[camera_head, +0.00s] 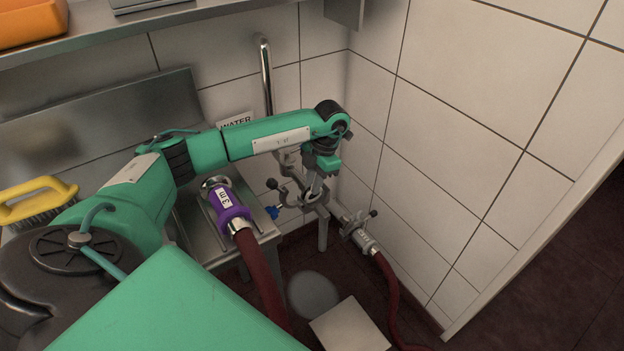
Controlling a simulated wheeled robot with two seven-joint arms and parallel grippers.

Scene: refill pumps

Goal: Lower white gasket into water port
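My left arm reaches in from the left, and my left gripper (316,188) points down over a metal fitting (292,198) with side levers. This fitting is below the WATER sign and seems to be the water port. The fingertips are at or just above its mouth; contact is unclear. I cannot make out the white gasket; the fingers and wrist may hide it. The gap between the fingers is too small to read. My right gripper is not in view.
A hose coupling with a purple collar (230,207) rests on a steel counter, left of the fitting. Another hose coupling (364,240) with levers is to the lower right. A yellow-handled brush (38,203) lies far left. The tiled wall (470,120) bounds the right.

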